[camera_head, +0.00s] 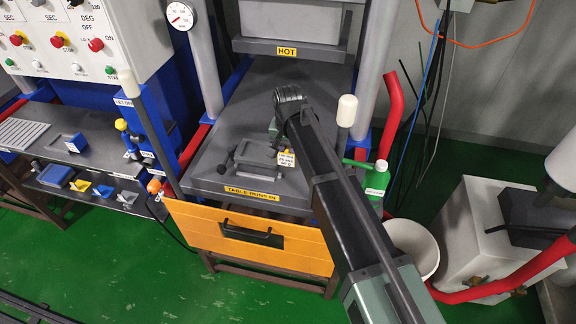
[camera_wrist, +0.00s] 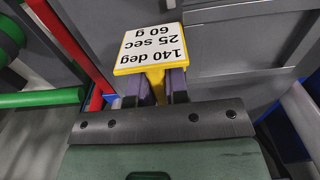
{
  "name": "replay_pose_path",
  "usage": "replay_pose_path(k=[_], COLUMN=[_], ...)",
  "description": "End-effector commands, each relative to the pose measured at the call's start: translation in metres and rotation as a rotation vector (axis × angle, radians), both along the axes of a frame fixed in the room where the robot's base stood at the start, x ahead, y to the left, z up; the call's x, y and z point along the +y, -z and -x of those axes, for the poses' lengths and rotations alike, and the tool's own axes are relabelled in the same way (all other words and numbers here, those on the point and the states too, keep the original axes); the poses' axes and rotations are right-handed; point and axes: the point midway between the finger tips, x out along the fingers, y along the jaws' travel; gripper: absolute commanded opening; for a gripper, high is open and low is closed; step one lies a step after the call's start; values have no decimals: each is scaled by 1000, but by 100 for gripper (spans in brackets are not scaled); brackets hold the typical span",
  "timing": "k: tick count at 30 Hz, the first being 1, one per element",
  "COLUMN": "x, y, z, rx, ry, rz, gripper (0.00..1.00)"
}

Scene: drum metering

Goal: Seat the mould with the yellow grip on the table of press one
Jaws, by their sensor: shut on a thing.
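The grey mould (camera_head: 258,153) is over the front of the dark press table (camera_head: 225,125), near the "TABLE RUNS IN" label; whether it rests on the table or hangs just above it I cannot tell. A label with yellow edges (camera_head: 287,158) shows at the mould's right side. In the wrist view the label (camera_wrist: 152,48) reads 140 deg, 25 sec, 60 g, and a yellow grip (camera_wrist: 156,82) sits below it. My gripper (camera_wrist: 160,88) is shut on the yellow grip. In the head view my arm hides the table's right part.
A "HOT" upper plate (camera_head: 285,48) hangs above the table's rear. Press columns (camera_head: 205,60) flank it. A white-capped post (camera_head: 346,110) and a green handle (camera_head: 362,163) stand right of my arm. An orange front panel (camera_head: 230,235) is below. A side bench (camera_head: 75,150) with small items stands left.

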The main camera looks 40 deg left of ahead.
Motion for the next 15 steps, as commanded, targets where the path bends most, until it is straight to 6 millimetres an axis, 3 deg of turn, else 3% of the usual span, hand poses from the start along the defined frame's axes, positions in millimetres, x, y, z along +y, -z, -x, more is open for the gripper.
replay_pose_path(k=[1, 5, 15], x=[0, 0, 0], y=[16, 41, 40], z=[0, 0, 0], rx=[0, 0, 0], ry=[0, 0, 0], rz=[0, 0, 0], gripper=[0, 0, 0])
